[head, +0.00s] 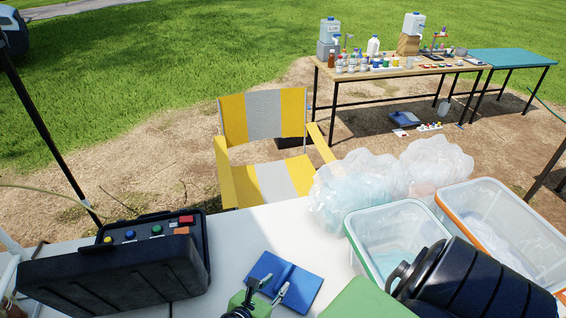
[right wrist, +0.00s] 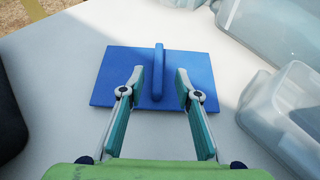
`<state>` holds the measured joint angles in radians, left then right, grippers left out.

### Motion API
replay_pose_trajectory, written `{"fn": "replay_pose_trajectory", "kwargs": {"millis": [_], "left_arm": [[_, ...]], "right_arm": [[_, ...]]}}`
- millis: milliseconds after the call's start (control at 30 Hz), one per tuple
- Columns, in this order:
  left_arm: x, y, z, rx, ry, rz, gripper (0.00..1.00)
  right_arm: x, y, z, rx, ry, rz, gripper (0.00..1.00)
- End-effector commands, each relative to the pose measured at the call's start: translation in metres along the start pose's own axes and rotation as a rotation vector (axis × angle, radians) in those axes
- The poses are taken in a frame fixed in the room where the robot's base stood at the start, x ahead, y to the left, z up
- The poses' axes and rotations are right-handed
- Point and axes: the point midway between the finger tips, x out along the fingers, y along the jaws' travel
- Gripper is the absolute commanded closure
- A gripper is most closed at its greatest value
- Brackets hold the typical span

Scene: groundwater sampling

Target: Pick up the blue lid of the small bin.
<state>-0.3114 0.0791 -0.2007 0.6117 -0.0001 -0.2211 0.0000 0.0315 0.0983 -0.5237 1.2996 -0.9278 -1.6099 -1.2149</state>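The blue lid (head: 299,285) lies flat on the white table, a square plate with a raised bar handle across its middle. It also shows in the right wrist view (right wrist: 120,62), with the handle standing up. My right gripper (head: 268,288) is open and empty. Its two fingers are on either side of the handle (right wrist: 158,62), with a gap on each side, pointing at the lid; whether the tips touch the plate cannot be told. My left gripper is not in view. I see no bin that is clearly the small one belonging to this lid.
A black case (head: 110,272) with coloured knobs stands at the left of the white table (head: 228,232). A green-rimmed bin (head: 352,238), an orange-rimmed bin (head: 445,200) and clear plastic bags (head: 350,190) are at the right. A yellow and grey chair (head: 262,115) is behind the table.

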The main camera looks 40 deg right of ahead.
Motion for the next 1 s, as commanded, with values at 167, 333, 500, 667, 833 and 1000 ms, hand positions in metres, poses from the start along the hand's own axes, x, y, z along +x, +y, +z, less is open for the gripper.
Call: {"fn": "replay_pose_trajectory", "kwargs": {"millis": [167, 333, 500, 667, 833, 1000], "left_arm": [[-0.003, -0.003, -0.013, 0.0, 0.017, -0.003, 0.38], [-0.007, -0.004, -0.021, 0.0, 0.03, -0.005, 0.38], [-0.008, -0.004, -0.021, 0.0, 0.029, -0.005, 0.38], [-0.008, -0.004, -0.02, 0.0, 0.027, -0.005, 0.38], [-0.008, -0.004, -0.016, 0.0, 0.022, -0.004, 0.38], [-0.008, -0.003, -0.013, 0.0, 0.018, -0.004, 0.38]], "right_arm": [[0.012, 0.001, -0.001, -0.002, -0.001, -0.001, 0.69], [0.033, 0.003, -0.004, -0.001, -0.001, -0.001, 0.69], [0.052, 0.003, -0.005, 0.0, -0.001, -0.001, 0.69], [0.054, 0.003, -0.006, 0.001, 0.001, 0.001, 0.69], [0.054, 0.003, -0.006, 0.001, 0.001, 0.001, 0.85], [0.054, 0.003, -0.006, 0.001, 0.001, 0.0, 1.0]]}}
